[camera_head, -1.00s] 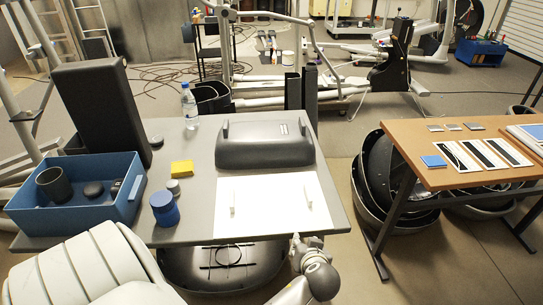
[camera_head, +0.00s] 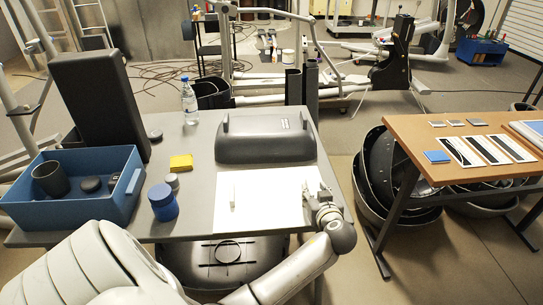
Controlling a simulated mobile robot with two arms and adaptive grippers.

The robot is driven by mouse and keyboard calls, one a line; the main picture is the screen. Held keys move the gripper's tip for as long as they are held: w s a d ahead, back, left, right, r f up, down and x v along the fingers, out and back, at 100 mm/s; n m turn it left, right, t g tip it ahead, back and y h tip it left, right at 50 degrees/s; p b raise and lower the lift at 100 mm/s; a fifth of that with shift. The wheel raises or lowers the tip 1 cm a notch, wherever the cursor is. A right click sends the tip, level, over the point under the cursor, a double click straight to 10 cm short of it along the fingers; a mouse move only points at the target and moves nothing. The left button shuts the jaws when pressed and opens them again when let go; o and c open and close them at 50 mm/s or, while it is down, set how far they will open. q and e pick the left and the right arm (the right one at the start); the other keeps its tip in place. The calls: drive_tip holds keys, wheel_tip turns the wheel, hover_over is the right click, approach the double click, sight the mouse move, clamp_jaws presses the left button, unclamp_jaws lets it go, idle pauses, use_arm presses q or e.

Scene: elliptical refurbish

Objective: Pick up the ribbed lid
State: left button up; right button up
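I cannot tell for sure which piece is the ribbed lid. A blue round container with a lid (camera_head: 162,202) stands on the grey table (camera_head: 200,150), left of the white sheet. A small grey round piece (camera_head: 173,181) sits just behind it. My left gripper (camera_head: 318,190) is over the right edge of the white sheet (camera_head: 265,205), well to the right of the blue container. Its fingers are small and blurred, so I cannot tell whether they are open. My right gripper is not in view.
A blue bin (camera_head: 125,200) with dark round parts stands at the left, before a tall dark block (camera_head: 100,105). A yellow block (camera_head: 181,162), water bottle (camera_head: 189,103) and dark grey housing (camera_head: 265,140) are on the table. A wooden table (camera_head: 440,125) stands at the right.

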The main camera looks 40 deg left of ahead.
sight(310, 186)
use_arm(q)
drive_tip(key=b+x, duration=0.1)
drive_tip(key=x, duration=0.2)
drive_tip(key=shift+w+a+f, duration=0.2)
drive_tip(key=shift+a, duration=0.05)
drive_tip(key=shift+r, duration=0.1)
drive_tip(key=shift+c, duration=0.3)
clamp_jaws()
